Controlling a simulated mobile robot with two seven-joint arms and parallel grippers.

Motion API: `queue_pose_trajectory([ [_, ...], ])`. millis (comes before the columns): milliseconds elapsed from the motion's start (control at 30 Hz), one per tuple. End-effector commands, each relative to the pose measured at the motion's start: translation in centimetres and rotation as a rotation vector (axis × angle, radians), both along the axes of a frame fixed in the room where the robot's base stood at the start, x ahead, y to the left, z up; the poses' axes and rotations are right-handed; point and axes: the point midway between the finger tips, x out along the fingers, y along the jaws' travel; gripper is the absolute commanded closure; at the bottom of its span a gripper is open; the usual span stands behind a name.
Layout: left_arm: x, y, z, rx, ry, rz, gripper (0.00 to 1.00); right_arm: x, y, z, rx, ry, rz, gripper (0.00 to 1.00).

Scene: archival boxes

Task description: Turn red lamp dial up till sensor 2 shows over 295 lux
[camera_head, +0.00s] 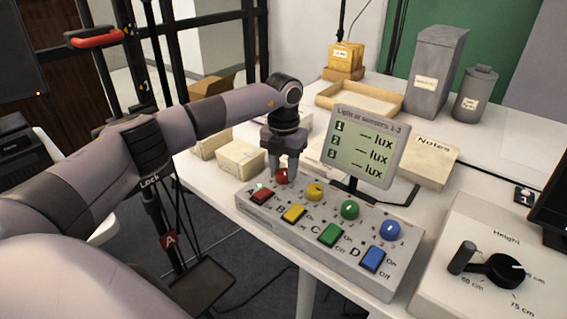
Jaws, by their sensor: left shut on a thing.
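The red dial (282,176) sits at the left end of the grey control box (257,207), above the red switch (262,196) marked A. My left gripper (283,170) points down over the red dial and is shut on it; its fingers hide part of the dial. The sensor display (362,147) stands behind the box and is headed "Light at sensors 1-3". Rows 1, 2 and 3 each show dashes before "lux", with no number. My right gripper is not in view.
Beside the red dial are yellow (314,191), green (350,209) and blue (389,230) dials with matching switches. A height control (497,268) stands at right. A Notes box (427,163), wooden tray (360,102) and grey boxes (435,72) stand behind.

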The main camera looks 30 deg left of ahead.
Motion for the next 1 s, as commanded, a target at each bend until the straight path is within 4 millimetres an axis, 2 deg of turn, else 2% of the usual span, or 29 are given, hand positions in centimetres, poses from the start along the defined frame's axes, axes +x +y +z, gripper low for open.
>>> queue_pose_trajectory([
  [400, 0.01, 0.03, 0.12, -0.001, 0.000, -0.246, 0.93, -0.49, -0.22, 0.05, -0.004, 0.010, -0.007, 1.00],
  [1000, 0.02, 0.02, 0.06, -0.001, 0.000, -0.305, 0.93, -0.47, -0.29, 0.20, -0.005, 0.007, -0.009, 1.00],
])
